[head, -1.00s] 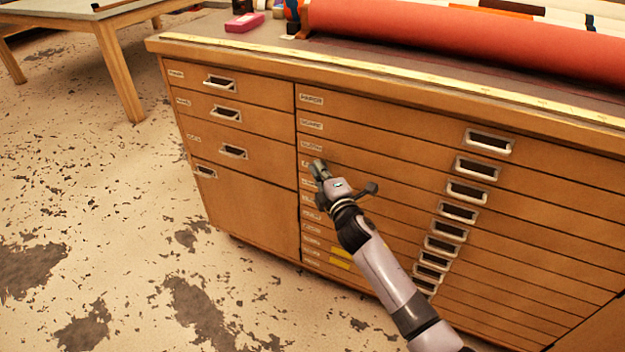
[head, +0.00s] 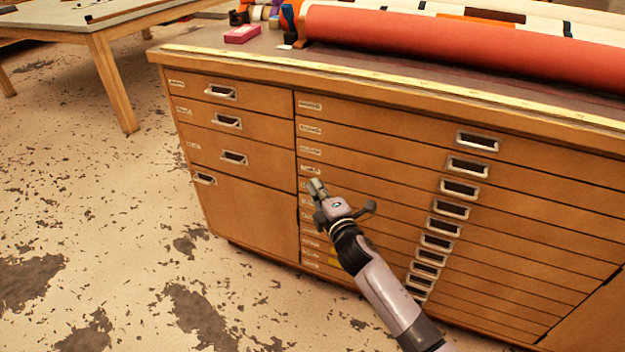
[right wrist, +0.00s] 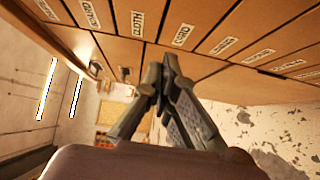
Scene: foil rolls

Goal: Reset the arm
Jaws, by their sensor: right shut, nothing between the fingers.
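My right gripper (head: 315,186) is in front of the wooden drawer cabinet (head: 250,215), near the column of drawer labels. Its arm comes in from the bottom right of the head view. In the right wrist view the gripper's fingers (right wrist: 163,75) meet at their tips and hold nothing. The labelled drawer fronts (right wrist: 210,20) fill the top of that view. I cannot tell the exact gap between the fingertips and the drawers. My left gripper is not in view.
A red roll (head: 450,45) lies on the cabinet top behind a yellow ruler strip (head: 380,79). A pink box (head: 242,34) and several small rolls are at its back left. Metal drawer handles (head: 452,210) run down the front. A wooden table (head: 100,30) stands at left; the floor between is clear.

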